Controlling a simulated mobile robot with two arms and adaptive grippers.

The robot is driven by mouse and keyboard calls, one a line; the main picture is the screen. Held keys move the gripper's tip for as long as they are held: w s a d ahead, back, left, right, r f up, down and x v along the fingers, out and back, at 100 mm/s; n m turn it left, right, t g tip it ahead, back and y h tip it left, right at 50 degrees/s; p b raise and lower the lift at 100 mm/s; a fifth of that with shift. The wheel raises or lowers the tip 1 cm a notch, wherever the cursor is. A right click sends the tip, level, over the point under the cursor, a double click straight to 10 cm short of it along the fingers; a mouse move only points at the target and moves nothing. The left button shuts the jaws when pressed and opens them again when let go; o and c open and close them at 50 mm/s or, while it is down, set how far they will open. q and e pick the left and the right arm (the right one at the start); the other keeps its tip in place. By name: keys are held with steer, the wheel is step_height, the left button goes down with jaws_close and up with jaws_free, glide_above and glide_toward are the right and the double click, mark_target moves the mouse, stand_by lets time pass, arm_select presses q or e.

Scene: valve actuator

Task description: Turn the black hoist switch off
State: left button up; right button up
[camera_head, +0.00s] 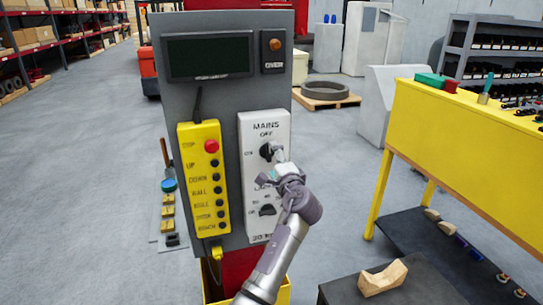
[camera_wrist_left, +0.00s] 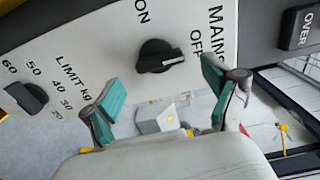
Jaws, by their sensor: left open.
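The black mains switch (camera_head: 270,151) is a round knob with a bar handle on the white plate (camera_head: 280,128). ON is printed left of it and OFF above. In the left wrist view the black knob (camera_wrist_left: 160,56) shows fully, with a white mark on its right end, towards the OFF lettering. My left gripper (camera_head: 286,170) is in front of the plate, just below and right of the knob. In the wrist view the left gripper's teal fingertips (camera_wrist_left: 160,88) are spread apart and empty, with the knob beyond the gap between them. My right gripper is out of view.
A second black knob, for the limit in kg (camera_head: 267,210), sits lower on the plate. A yellow pendant box (camera_head: 205,185) with a red stop button is left of it. A yellow bench (camera_head: 455,140) stands at right. Open floor (camera_head: 90,150) lies to the left.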

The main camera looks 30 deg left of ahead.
arm_select(q)
steer(key=v, duration=0.8)
steer(key=shift+s+d, duration=0.2)
steer(key=shift+d, duration=0.1)
steer(key=shift+r, duration=0.1)
